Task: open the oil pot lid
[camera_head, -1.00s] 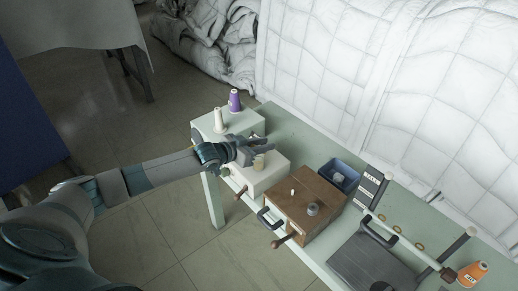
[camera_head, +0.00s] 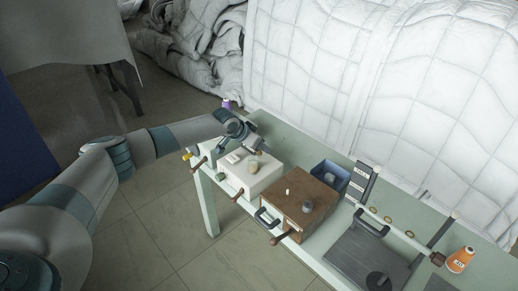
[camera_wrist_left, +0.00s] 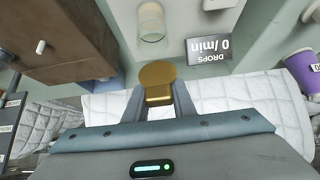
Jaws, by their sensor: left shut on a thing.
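The oil pot (camera_head: 254,167) is a small clear glass cylinder on top of a white box; in the left wrist view it shows as the glass (camera_wrist_left: 152,32) at the top. My left gripper (camera_head: 256,147) is just behind the pot in the head view. In the left wrist view its fingers (camera_wrist_left: 158,100) are shut on the tab of a round brass-coloured lid (camera_wrist_left: 158,73). The lid's disc shows apart from the glass in that view; I cannot tell whether a hinge joins them. My right gripper is not in view.
A brown wooden box (camera_head: 312,193) and blue bin (camera_head: 331,175) stand right of the white box (camera_head: 238,178). A small display (camera_wrist_left: 222,47) reads DROPS 0/min.

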